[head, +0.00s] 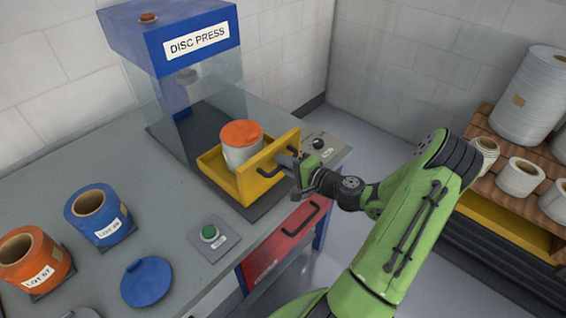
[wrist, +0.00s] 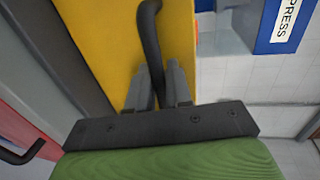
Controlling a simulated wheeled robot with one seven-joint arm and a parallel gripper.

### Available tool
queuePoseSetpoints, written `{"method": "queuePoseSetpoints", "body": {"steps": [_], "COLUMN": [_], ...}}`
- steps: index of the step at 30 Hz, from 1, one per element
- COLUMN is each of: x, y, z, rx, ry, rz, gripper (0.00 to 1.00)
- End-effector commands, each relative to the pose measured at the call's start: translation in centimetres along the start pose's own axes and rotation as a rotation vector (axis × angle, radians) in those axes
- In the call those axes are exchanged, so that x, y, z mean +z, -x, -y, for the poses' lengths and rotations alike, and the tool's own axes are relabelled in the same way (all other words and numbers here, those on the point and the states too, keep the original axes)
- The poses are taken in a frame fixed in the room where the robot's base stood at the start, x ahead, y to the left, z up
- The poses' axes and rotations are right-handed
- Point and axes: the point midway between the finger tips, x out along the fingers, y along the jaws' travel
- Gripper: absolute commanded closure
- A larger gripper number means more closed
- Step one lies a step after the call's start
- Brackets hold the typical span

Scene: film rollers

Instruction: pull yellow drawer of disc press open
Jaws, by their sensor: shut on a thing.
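The disc press (head: 190,75) is a blue-topped machine with clear walls on the grey bench. Its yellow drawer (head: 222,179) stands out in front of the press, and a white canister with an orange lid (head: 241,133) sits in it. My gripper (head: 297,163) is at the drawer's front face, shut on the black drawer handle (head: 268,171). In the wrist view the handle (wrist: 150,35) runs down between the two fingers (wrist: 158,88), in front of the yellow face (wrist: 95,40). The fingers hide part of the handle.
A black knob box (head: 322,145) is beside the drawer. A red drawer (head: 280,240) is below. A pallet with white rolls (head: 520,176) stands right.

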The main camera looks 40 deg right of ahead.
Motion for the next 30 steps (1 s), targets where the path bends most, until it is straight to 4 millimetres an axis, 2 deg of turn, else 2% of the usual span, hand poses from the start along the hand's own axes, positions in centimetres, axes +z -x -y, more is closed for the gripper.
{"method": "queuePoseSetpoints", "body": {"steps": [4, 5, 7, 17, 20, 30], "x": [0.0, 0.0, 0.0, -0.1, -0.1, -0.1], "y": [0.0, 0.0, 0.0, 0.3, 1.9, 11.4], "z": [-0.1, -0.1, -0.1, 0.0, 0.0, 0.1], "rx": [0.003, 0.003, 0.002, 0.001, 0.003, 0.002], "ry": [0.000, 0.000, 0.000, -0.001, -0.001, -0.001], "rz": [0.000, 0.000, 0.000, -0.001, -0.004, -0.008], "gripper": [1.00, 0.78, 0.67, 0.65, 0.65, 0.65]}}
